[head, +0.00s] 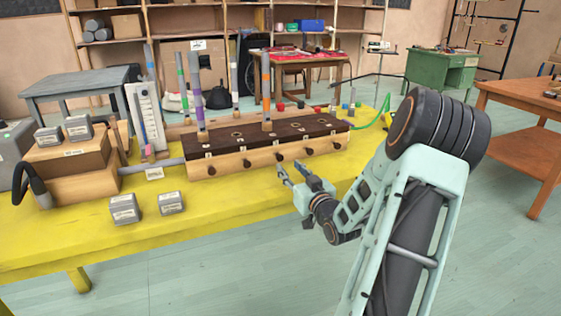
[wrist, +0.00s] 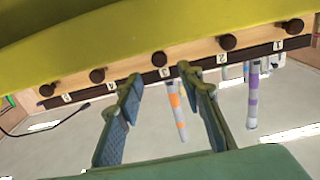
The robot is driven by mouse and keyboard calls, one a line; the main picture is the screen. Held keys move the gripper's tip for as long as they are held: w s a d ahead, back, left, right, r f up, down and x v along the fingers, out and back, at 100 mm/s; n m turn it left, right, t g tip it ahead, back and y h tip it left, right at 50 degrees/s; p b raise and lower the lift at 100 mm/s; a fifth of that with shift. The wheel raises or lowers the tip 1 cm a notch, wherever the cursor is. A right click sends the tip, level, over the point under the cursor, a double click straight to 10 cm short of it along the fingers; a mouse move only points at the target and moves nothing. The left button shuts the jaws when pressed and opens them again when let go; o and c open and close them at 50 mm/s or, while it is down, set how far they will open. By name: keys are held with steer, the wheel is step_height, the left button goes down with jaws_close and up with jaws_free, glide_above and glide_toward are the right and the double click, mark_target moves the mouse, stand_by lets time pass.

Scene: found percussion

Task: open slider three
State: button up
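A long wooden box (head: 262,158) with a dark top stands on the yellow table, with a row of dark round knobs along its front. In the wrist view, which is upside down, the label 3 (wrist: 163,73) sits by the middle knob, slider three (wrist: 158,58). The same knob shows in the head view (head: 279,158). My gripper (head: 289,170) is open and empty in front of it. In the wrist view my gripper's fingertips (wrist: 160,73) lie to either side of the knob, with a gap on both sides. Contact is not visible.
Neighbouring knobs two (wrist: 227,42) and four (wrist: 97,75) flank the fingers. A striped orange pipe (head: 266,92) and a purple-banded pipe (head: 197,95) stand upright on the box. Grey labelled blocks (head: 123,209) lie at left front.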

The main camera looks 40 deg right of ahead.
mark_target(281, 158)
steer(key=b+x, duration=0.1)
steer(key=x, duration=0.8)
steer(key=shift+s+b, duration=0.1)
steer(key=shift+b, duration=0.2)
steer(key=shift+c, duration=0.4)
jaws_close()
